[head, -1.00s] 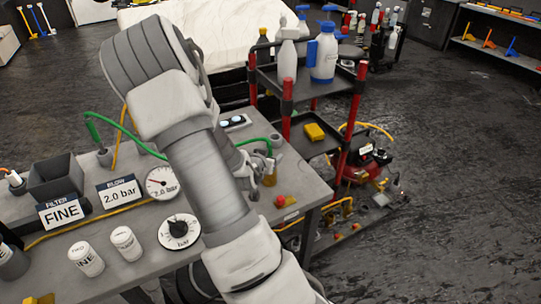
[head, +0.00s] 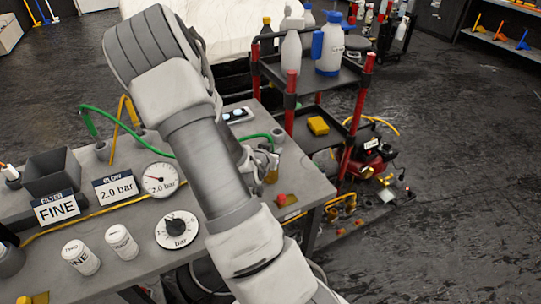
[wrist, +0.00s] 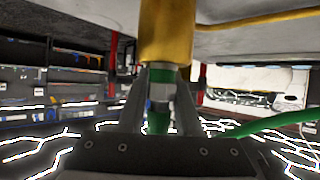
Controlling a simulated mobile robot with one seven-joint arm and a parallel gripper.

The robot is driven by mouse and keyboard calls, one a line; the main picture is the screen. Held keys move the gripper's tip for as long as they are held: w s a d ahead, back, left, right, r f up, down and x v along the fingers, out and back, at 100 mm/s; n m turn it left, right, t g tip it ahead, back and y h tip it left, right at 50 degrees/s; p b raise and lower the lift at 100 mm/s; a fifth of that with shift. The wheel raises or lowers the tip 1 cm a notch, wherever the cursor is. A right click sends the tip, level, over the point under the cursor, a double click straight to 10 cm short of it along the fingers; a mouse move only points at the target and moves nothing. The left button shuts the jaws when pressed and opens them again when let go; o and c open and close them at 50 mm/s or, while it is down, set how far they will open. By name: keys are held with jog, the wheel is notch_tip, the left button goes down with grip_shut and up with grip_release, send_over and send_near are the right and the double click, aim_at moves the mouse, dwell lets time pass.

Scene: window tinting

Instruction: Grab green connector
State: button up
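The green connector (wrist: 158,121) shows in the middle of the wrist view, with a green band and a grey metal collar, directly against a yellow cylinder (wrist: 167,30). My gripper (wrist: 162,85) has one finger on each side of it. The connector and collar fill the narrow gap near the fingertips, so the fingers look shut on it. In the head view my gripper is at the right end of the table, largely hidden by my arm. The green hose (head: 258,136) runs to that spot, and it also shows at the right of the wrist view (wrist: 275,124).
The grey table (head: 120,270) holds a gauge (head: 160,180), a pressure dial (head: 177,230), white filter cans (head: 81,257) and a dark bin (head: 52,172). A cart (head: 290,102) with red posts and bottles stands close behind the right end. Floor at the right is open.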

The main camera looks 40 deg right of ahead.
aim_at(271, 141)
grip_shut()
jog(key=shift+r, duration=0.15)
jog(key=shift+r, duration=0.85)
notch_tip(271, 141, up, 2)
jog(key=shift+r, duration=0.2)
jog(key=s+d+r+b, duration=0.1)
jog(key=s+r+b, duration=0.5)
jog(key=s, duration=0.5)
jog(key=shift+s+d+r+b, duration=0.15)
jog(key=shift+d+r+b, duration=0.15)
jog(key=shift+d+r, duration=0.05)
